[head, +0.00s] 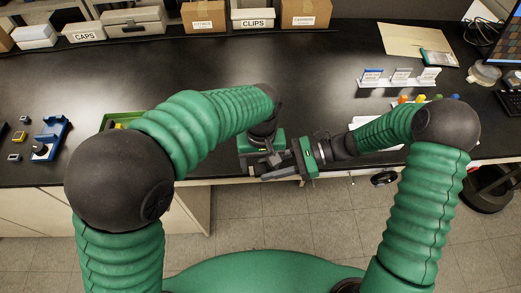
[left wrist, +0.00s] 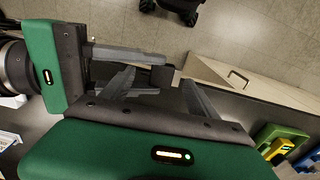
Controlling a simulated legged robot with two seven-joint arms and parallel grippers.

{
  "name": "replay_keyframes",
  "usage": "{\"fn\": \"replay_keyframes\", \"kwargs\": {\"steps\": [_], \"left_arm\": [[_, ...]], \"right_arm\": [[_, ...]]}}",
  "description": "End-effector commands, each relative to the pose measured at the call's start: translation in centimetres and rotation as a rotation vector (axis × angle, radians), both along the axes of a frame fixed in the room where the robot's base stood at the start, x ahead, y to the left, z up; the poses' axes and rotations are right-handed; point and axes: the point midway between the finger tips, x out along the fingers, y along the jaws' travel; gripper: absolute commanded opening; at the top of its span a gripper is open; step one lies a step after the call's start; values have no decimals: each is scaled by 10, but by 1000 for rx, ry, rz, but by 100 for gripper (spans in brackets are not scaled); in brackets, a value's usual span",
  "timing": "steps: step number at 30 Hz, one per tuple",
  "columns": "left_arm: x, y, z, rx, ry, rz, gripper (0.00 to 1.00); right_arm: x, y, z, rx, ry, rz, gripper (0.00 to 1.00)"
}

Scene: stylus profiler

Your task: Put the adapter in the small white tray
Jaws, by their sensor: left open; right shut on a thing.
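My right gripper (head: 272,170) points left and is shut on a small dark block, seen in the left wrist view (left wrist: 156,76); it may be the adapter, but its shape is partly hidden. My left gripper (head: 271,158) is open close beside it, near the table's front edge. In the left wrist view, the left gripper's two fingers (left wrist: 158,88) stand apart near the right gripper (left wrist: 135,72) and the block. Whether they touch the block I cannot tell. A white tray (head: 362,121) shows partly behind my right forearm.
A green tray (head: 106,121) lies partly behind my left arm. A blue device (head: 50,135) stands at the left. Labelled card holders (head: 400,77) and small coloured pieces (head: 420,98) are at the right. Boxes (head: 203,15) line the back. The table middle (head: 320,75) is clear.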

Motion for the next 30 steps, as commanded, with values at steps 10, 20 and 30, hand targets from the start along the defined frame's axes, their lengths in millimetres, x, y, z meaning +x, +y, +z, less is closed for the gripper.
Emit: {"fn": "replay_keyframes", "kwargs": {"steps": [10, 20, 30], "left_arm": [[0, 1, -15, -2, -1, 0, 69], [0, 0, -15, -2, -1, -1, 35], [0, -3, -14, -7, -3, -3, 4]], "right_arm": [[0, 1, 0, -1, 0, 0, 0], [0, 0, 0, 0, 0, 0, 0], [0, 2, 0, 2, 0, 3, 46]]}}
